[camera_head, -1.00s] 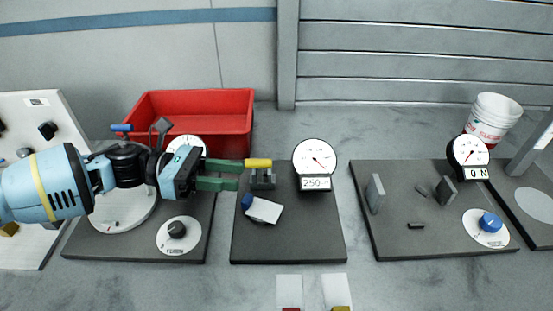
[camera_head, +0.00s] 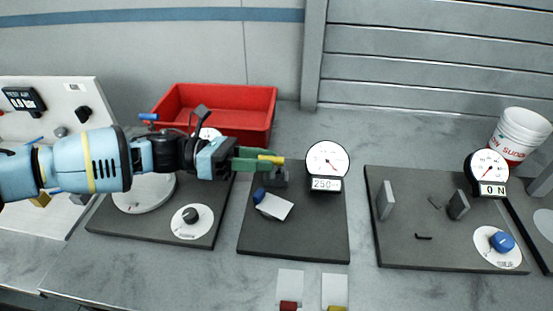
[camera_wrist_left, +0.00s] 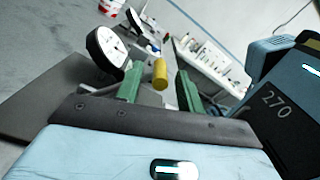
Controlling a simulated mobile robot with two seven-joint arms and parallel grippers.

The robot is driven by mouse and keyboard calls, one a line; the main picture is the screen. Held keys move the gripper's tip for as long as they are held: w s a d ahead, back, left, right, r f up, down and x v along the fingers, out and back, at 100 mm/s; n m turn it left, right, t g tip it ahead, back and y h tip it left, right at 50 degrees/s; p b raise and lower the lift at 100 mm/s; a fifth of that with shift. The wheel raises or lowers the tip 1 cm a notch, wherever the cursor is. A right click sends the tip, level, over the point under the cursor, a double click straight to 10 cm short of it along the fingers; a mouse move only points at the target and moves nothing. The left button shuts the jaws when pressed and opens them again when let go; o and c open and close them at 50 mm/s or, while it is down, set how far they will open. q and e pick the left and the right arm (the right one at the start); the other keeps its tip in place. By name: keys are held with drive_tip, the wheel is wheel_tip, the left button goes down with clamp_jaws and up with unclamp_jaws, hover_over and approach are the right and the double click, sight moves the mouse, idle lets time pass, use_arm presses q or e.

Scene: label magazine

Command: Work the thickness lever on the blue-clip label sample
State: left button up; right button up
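The thickness gauge has a white dial (camera_head: 327,160), a display that seems to read 250, and a yellow lever end (camera_head: 271,159). The white label sample with a blue clip (camera_head: 273,206) lies on the dark middle board, in front of the gauge's grey block (camera_head: 275,178). My left gripper (camera_head: 260,160) is at the yellow lever. In the left wrist view the yellow lever end (camera_wrist_left: 160,73) stands between the two green fingers (camera_wrist_left: 158,88), with a gap visible on each side. The fingers partly hide the lever in the head view. My right gripper is not in view.
A red bin (camera_head: 232,108) stands behind my left arm. The left board carries a black knob (camera_head: 190,215). The right board has a force dial (camera_head: 487,169) and a blue knob (camera_head: 501,242). Two cards with red (camera_head: 289,305) and yellow clips lie at the front.

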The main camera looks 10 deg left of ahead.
sight(277, 158)
use_arm(q)
drive_tip(key=shift+d, duration=1.7)
clamp_jaws()
